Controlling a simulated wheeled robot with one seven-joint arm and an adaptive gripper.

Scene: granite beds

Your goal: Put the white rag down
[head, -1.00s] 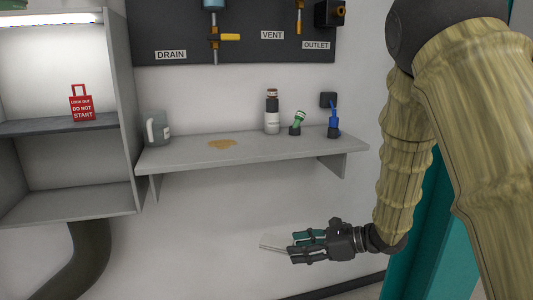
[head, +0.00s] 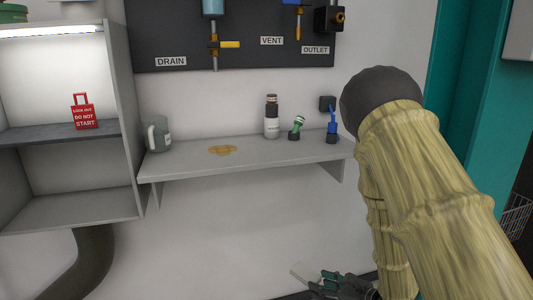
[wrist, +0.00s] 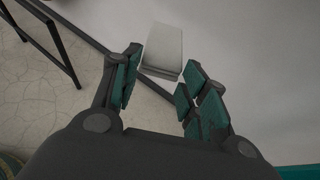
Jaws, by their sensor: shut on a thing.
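The white rag (wrist: 163,48) is a small, flat, folded white piece between my fingertips in the wrist view. In the head view the rag (head: 302,273) juts out to the left of my gripper (head: 328,282), low near the bottom edge. My gripper (wrist: 160,72) is shut on the rag, with teal finger pads on either side of it. The gripper is below the wall shelf (head: 240,160) and apart from it. Part of the gripper is cut off by the head view's bottom edge.
The shelf carries a grey jug (head: 158,134), a brown spill (head: 222,150), a white bottle (head: 272,118), a green-topped item (head: 297,127) and a blue one (head: 332,130). An open cabinet (head: 70,180) stands left. Dark thin legs (wrist: 50,45) stand on pale cracked floor.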

